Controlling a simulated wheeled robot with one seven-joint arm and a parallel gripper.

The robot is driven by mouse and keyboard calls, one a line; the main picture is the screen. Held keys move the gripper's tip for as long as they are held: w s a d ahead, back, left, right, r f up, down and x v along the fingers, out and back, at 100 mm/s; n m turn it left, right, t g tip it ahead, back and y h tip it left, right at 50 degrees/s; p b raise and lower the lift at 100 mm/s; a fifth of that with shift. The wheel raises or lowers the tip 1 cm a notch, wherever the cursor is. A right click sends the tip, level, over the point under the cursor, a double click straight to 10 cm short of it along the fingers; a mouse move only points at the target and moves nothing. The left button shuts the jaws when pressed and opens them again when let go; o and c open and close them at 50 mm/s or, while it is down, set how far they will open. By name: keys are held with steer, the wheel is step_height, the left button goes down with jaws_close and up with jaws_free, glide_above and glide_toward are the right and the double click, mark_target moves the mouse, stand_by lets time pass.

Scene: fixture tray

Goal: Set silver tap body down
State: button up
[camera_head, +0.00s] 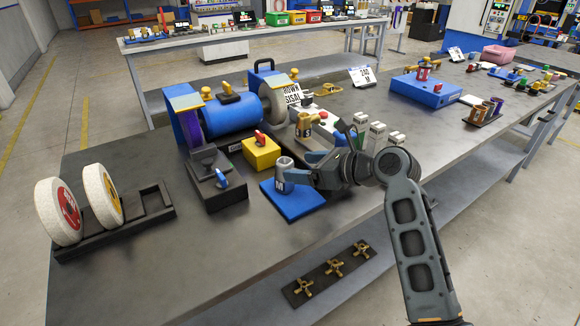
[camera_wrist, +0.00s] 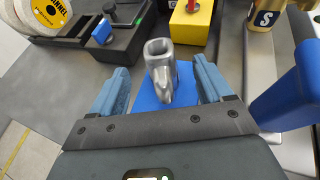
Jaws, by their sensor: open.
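The silver tap body (camera_head: 284,170) stands upright on a small blue plate (camera_head: 296,207) near the middle of the bench. In the wrist view, the tap body (camera_wrist: 160,62) shows its open top and a spout pointing toward my palm. My gripper (camera_head: 301,166) is open, with its blue fingers at the tap body's level. In the wrist view the gripper (camera_wrist: 162,78) has one finger on each side of the tap body, with visible gaps between. Part of the blue plate (camera_wrist: 148,100) shows beneath it.
A yellow box with a red tap (camera_head: 261,150) and a black block with a blue handle (camera_head: 220,188) stand to the left. A blue grinder (camera_head: 228,117) is behind.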

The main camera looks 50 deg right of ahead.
steer(key=v, duration=0.5)
steer(key=shift+s+r, duration=0.15)
steer(key=shift+s, duration=0.2)
